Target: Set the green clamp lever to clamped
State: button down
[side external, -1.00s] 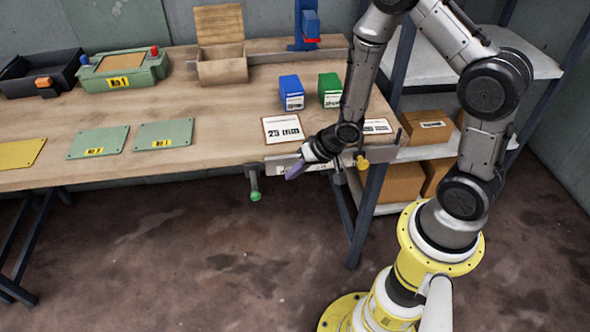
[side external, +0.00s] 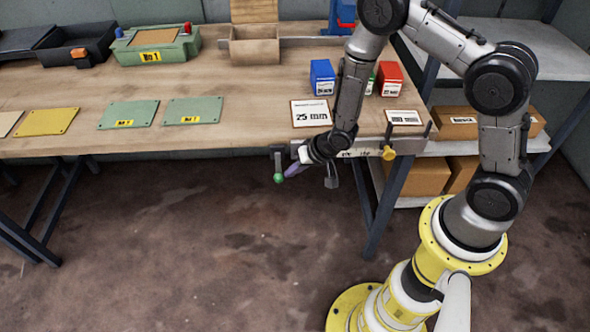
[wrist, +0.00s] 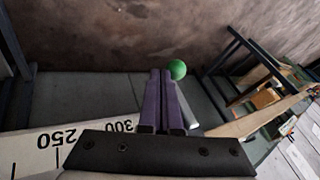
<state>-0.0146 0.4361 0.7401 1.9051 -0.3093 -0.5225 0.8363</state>
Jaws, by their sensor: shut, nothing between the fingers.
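The clamp lever has a round green knob (side external: 278,178) and hangs down below the front edge of the bench in the side view. In the wrist view the green knob (wrist: 177,69) shows just beyond and right of the fingertips. Its grey rod runs back along the right side of the fingers. My gripper (side external: 288,173) is right beside the knob, on its right in the side view. Its purple fingers (wrist: 161,73) are pressed together with nothing between them. I cannot tell whether they touch the lever.
A ruler (wrist: 60,142) with printed numbers runs along the bench edge by my gripper. A yellow knob (side external: 389,153) is to the right. A "25 mm" card (side external: 311,114) and blue block (side external: 321,77) stand on the bench above. Open floor lies below the edge.

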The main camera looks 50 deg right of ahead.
aim_at(280, 175)
jog(key=shift+f, duration=0.1)
jog(key=w+a+t+y, duration=0.1)
jog(key=t, duration=0.1)
jog(key=f+m+t+y, duration=0.1)
jog(key=t+y, duration=0.1)
jog(key=w+a+t+y, duration=0.1)
jog(key=t+y, duration=0.1)
jog(key=shift+w+a+f, duration=0.3)
jog(key=shift+a, duration=0.05)
jog(key=shift+w+a+r+m+t+y, duration=0.2)
jog(key=shift+w+m+t+y, duration=0.1)
jog(key=shift+t, duration=0.1)
jog(key=shift+w+a+r, duration=0.25)
jog(key=shift+w+a, duration=0.25)
jog(key=shift+w+a+r, duration=0.25)
jog(key=shift+w+a, duration=0.2)
jog(key=shift+a, duration=0.05)
jog(key=shift+r, duration=0.1)
dwell(1.3)
jog(key=v, duration=1.3)
jog(key=shift+s, duration=0.35)
